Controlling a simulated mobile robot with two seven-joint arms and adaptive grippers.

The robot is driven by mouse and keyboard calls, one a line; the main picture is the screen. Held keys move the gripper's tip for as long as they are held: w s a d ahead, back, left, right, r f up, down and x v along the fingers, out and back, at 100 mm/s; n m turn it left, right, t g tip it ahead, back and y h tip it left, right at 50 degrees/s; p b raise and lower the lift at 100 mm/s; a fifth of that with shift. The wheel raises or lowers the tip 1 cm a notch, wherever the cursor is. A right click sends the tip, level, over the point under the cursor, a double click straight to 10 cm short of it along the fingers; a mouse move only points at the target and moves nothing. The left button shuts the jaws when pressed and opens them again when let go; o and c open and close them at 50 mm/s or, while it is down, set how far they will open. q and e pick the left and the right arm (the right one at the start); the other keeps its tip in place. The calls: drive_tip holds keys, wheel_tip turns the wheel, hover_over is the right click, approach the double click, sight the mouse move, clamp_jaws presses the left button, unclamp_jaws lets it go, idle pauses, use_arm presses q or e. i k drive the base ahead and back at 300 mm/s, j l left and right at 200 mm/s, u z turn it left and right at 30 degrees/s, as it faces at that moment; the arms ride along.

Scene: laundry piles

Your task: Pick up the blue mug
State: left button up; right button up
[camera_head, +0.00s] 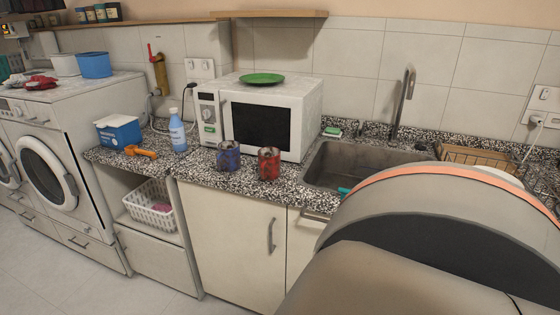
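The blue mug (228,156) stands upright on the speckled countertop (205,170), in front of the white microwave (265,115). It is dark blue with some reddish marks. A red mug (268,163) stands just to its right, a small gap apart. Neither of my grippers shows in the head view. A large grey part of my own arm fills the lower right and hides the counter there.
A green plate (262,79) lies on the microwave. A blue bottle (177,131), an orange tool (141,152) and a blue box (118,131) stand left of the mugs. A sink (350,164) is to the right. A white basket (150,207) sits below the counter.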

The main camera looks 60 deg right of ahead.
sight(229, 156)
drive_tip(key=k+j+z, duration=0.1)
drive_tip(key=z, duration=1.55)
